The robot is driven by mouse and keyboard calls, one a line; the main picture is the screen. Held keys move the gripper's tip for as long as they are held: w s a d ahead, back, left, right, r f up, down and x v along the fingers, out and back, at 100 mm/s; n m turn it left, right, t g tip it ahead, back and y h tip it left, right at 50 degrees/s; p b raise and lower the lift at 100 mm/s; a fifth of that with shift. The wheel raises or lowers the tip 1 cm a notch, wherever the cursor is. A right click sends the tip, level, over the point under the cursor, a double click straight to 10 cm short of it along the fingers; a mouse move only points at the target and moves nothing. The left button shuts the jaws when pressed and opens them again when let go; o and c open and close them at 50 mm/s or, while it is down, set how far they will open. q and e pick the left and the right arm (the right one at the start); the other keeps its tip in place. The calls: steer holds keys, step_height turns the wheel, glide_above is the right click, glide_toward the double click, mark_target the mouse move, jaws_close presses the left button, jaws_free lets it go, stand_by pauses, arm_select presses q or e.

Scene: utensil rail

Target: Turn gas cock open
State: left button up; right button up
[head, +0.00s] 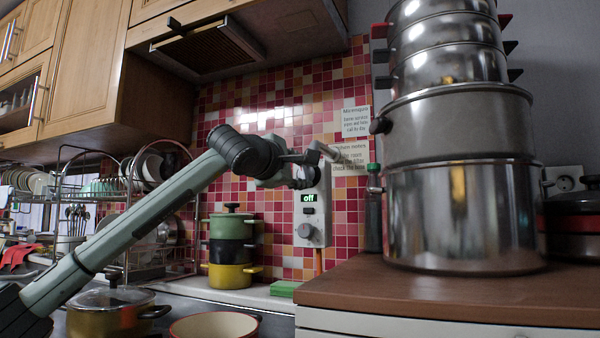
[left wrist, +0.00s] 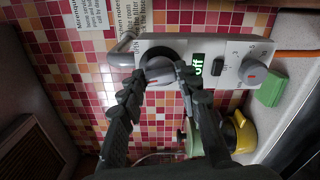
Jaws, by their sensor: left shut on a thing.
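A white wall panel (head: 318,215) hangs on the tiled wall and also shows in the left wrist view (left wrist: 225,50). Its green display (head: 308,197) reads "off". My left gripper (head: 303,172) is at the panel's top end. In the left wrist view, my left gripper (left wrist: 160,84) has its fingers on either side of a grey knob, which looks like the gas cock (left wrist: 160,67), and is shut on it. In the head view the gripper hides this knob. A second round knob (head: 305,231) sits lower on the panel. My right gripper is in neither view.
A tall stack of steel pots (head: 460,215) stands on the brown counter (head: 400,290) close to the panel's right. Several stacked coloured pots (head: 230,250) stand left of it. A dish rack (head: 125,215) is farther left. A range hood (head: 210,45) hangs above.

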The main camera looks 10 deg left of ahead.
arm_select(q)
steer(key=shift+m, duration=1.2)
steer(key=o, duration=1.1)
steer(key=s, duration=0.4)
steer(key=s+a, duration=0.1)
steer(key=s, duration=0.3)
steer(key=s+a, duration=0.1)
steer(key=s, duration=0.3)
steer(key=shift+a, duration=0.1)
steer(key=shift+w, duration=0.1)
